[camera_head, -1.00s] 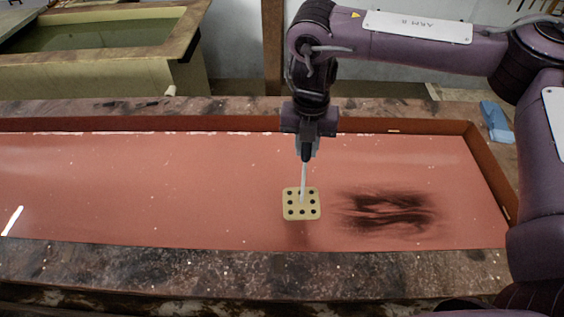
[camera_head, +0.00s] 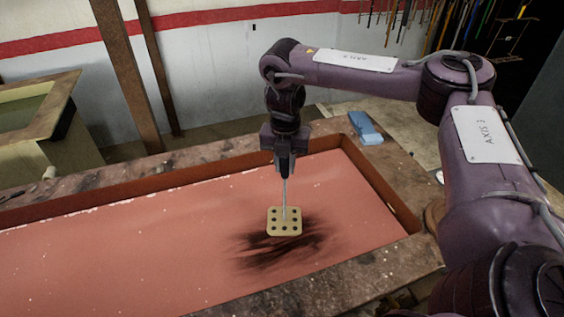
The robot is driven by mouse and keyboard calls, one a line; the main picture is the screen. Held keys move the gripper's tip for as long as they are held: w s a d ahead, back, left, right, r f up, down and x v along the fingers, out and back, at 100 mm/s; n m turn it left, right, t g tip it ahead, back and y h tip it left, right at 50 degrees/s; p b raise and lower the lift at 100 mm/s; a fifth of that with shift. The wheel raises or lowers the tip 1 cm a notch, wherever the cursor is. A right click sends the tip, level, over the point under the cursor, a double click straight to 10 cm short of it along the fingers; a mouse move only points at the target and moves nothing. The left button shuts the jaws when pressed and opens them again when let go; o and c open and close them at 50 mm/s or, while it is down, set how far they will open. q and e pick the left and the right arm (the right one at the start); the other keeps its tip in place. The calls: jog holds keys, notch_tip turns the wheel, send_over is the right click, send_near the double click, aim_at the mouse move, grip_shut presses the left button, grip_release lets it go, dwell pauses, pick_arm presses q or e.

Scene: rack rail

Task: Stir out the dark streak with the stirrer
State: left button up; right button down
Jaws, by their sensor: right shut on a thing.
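The stirrer has a pale square plate (camera_head: 285,222) with several dark holes, on a thin upright rod. My right gripper (camera_head: 285,172) is shut on the top of the rod and points down. The plate is over the dark streak (camera_head: 262,250), a smeared blackish patch on the red-brown surface in the trough (camera_head: 120,255). The plate covers part of the streak; whether it touches the surface I cannot tell. The streak spreads to the left, right and below the plate. My left gripper is out of view.
The trough has a stained, raised rim, with its near edge (camera_head: 330,280) and right corner close to my right arm. A blue object (camera_head: 365,128) lies on the rim at the back right. Another vat (camera_head: 40,125) stands at the far left. Brown posts (camera_head: 128,75) rise behind.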

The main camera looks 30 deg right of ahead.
jog(key=shift+f+b, duration=1.95)
jog(key=shift+f, duration=5.55)
jog(key=s+d, duration=0.2)
jog(key=d, duration=0.8)
jog(key=a, duration=0.3)
jog(key=w+a+p, duration=0.1)
jog(key=a, duration=0.3)
jog(key=w+a+p, duration=0.1)
jog(key=a, duration=0.3)
jog(key=shift+w+a, duration=0.1)
jog(key=shift+w, duration=0.05)
jog(key=w+a, duration=0.2)
jog(key=a, duration=0.7)
jog(key=d, duration=0.3)
jog(key=s+d, duration=0.1)
jog(key=d, duration=0.2)
jog(key=s+d+p, duration=0.1)
jog(key=d, duration=0.3)
jog(key=shift+s+d, duration=0.1)
jog(key=shift+s, duration=0.05)
